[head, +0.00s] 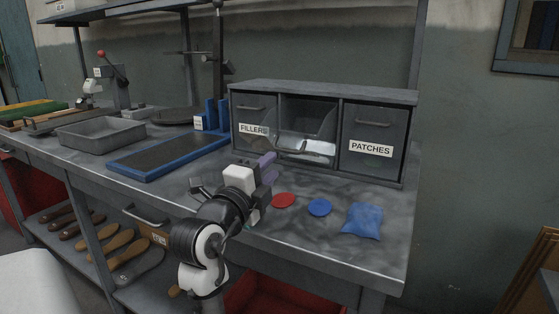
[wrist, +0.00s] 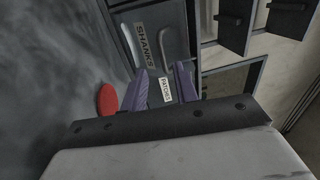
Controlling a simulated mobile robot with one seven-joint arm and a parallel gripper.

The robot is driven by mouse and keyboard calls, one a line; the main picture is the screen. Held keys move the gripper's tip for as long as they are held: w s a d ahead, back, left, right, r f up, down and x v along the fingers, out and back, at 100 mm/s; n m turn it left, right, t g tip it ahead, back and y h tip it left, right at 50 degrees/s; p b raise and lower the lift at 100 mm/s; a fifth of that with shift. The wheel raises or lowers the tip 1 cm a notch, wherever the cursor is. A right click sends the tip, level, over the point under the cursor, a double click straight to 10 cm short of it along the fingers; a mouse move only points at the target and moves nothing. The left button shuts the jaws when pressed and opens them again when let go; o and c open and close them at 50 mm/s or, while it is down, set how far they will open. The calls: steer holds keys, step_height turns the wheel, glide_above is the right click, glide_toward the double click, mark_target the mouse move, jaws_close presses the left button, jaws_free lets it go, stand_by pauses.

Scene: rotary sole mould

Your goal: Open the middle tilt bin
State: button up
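The grey bin cabinet (head: 325,88) stands at the back of the bench with three tilt bins in a row. The left bin (head: 253,112) reads FILLERS and the right bin (head: 372,132) reads PATCHES; both look closed. The middle bin (head: 308,146) is tilted out, with a dark opening above its front. In the wrist view its front carries a SHANKS label (wrist: 147,45) and a bar handle (wrist: 166,42). My gripper (head: 270,166) is in front of the cabinet, below the middle bin's left side. In the wrist view my gripper (wrist: 162,70) has its purple fingers apart, with nothing held.
A red disc (head: 283,200), a blue disc (head: 319,207) and a blue pouch (head: 362,221) lie on the bench before the cabinet. A blue-rimmed mat (head: 138,173) and a grey tray (head: 78,143) are at left. Bare bench shows around the pouch.

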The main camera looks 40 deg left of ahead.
steer(key=v, duration=0.6)
steer(key=shift+s+d+f, duration=0.15)
steer(key=shift+s, duration=0.2)
steer(key=shift+c, duration=0.4)
